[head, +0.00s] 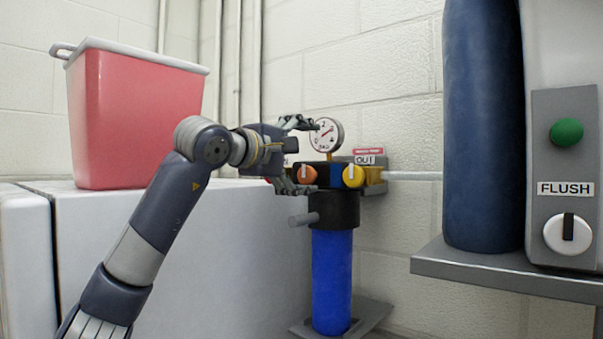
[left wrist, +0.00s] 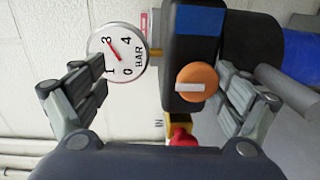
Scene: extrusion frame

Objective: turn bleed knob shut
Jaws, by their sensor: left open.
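An orange knob (head: 307,175) with a white pointer mark sits on the front of the dark filter head (head: 330,176). I read it as the bleed knob, though no label on it is legible. In the left wrist view the orange knob (left wrist: 197,82) shows its mark running across the picture; in the head view the mark looks upright. My left gripper (head: 307,157) is open and empty. In the left wrist view the orange knob lies between the spread fingers, nearer the right one. Contact cannot be told.
A pressure gauge (head: 327,134) stands above the head, close to the upper finger. A red part (left wrist: 182,137) shows by the IN label. A blue filter housing (head: 332,280) hangs below. A red bin (head: 135,115) stands left; a FLUSH panel (head: 565,150) is right.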

